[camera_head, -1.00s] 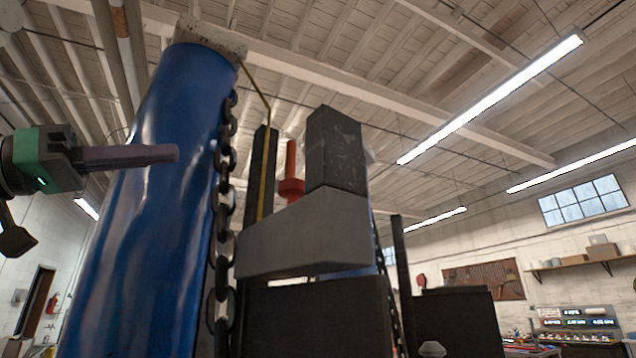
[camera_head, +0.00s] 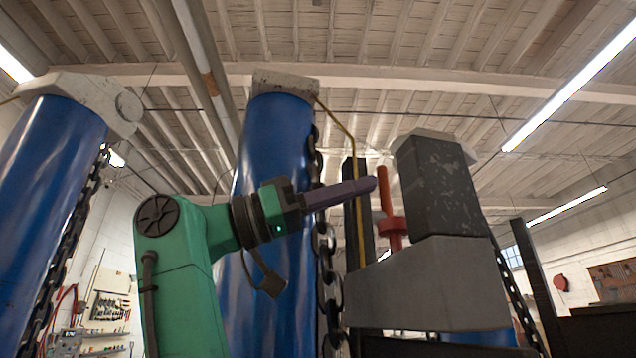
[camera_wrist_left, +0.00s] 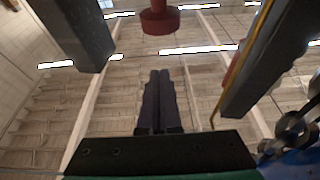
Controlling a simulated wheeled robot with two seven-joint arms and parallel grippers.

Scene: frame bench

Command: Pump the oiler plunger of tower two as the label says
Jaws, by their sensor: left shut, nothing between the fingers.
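The red plunger (camera_head: 392,228), a thin rod with a wide collar, stands upright above a grey block (camera_head: 430,285), beside a dark, scuffed post (camera_head: 440,185). My left gripper (camera_head: 372,184) is shut and empty, its dark fingers pointing right. In the head view its tips appear just left of the plunger's rod, above the collar; whether they touch cannot be told there. In the left wrist view the red plunger (camera_wrist_left: 160,20) shows at the top, apart from the shut fingers (camera_wrist_left: 158,75). No readable label shows. My right gripper is not in view.
A blue column (camera_head: 275,150) with a hanging chain (camera_head: 325,240) stands behind my left arm; another blue column (camera_head: 50,170) is at the left. A thin yellow pipe (camera_head: 350,140) and a dark upright (camera_head: 357,175) run close by the plunger. Above is open room.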

